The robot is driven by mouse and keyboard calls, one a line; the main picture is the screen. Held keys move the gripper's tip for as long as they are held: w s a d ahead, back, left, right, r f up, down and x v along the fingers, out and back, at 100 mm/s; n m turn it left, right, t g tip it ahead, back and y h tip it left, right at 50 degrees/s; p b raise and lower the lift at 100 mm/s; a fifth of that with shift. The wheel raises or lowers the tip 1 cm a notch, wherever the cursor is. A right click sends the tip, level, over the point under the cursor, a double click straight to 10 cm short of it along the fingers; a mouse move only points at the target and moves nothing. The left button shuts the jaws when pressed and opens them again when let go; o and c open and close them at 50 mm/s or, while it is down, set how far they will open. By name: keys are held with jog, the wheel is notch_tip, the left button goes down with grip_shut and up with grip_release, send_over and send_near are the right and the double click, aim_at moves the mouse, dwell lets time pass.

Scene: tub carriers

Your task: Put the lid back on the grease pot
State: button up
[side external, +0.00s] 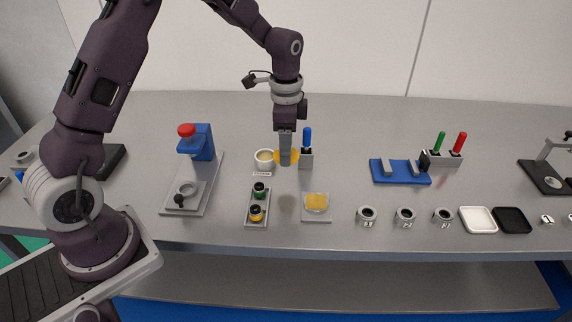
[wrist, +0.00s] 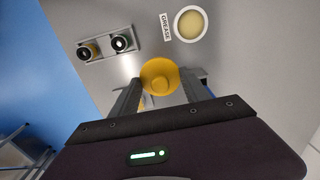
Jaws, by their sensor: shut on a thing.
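The grease pot (side external: 264,160) is a small white round pot, open at the top, with pale yellow grease inside. It shows in the wrist view (wrist: 190,23) at the top right, beside a label reading GREASE. The lid (wrist: 160,72) is a round yellow-orange disc with a knob. My gripper (wrist: 160,90) is shut on the lid, one finger on each side. In the side view, my gripper (side external: 285,160) points down just right of the pot, with the lid (side external: 294,157) partly hidden behind a finger. The lid is apart from the pot; its height over the table is unclear.
A blue-handled tool in a grey holder (side external: 306,160) stands close right of my gripper. A tray with green and yellow capped pots (side external: 257,207) and a plate with a yellow pad (side external: 316,205) lie in front. A blue press with red knob (side external: 197,145) stands left.

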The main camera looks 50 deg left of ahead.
jog(key=a+r, duration=0.1)
jog(key=a, duration=0.8)
jog(key=shift+w+a+f, duration=0.1)
jog(key=shift+w+f, duration=0.05)
jog(key=shift+f, duration=1.35)
jog(key=shift+w+f, duration=0.15)
jog(key=shift+f, duration=1.3)
jog(key=shift+f, duration=0.15)
jog(key=o, duration=1.8)
jog(key=shift+r, duration=3.55)
grip_shut()
jog(key=shift+f, duration=0.3)
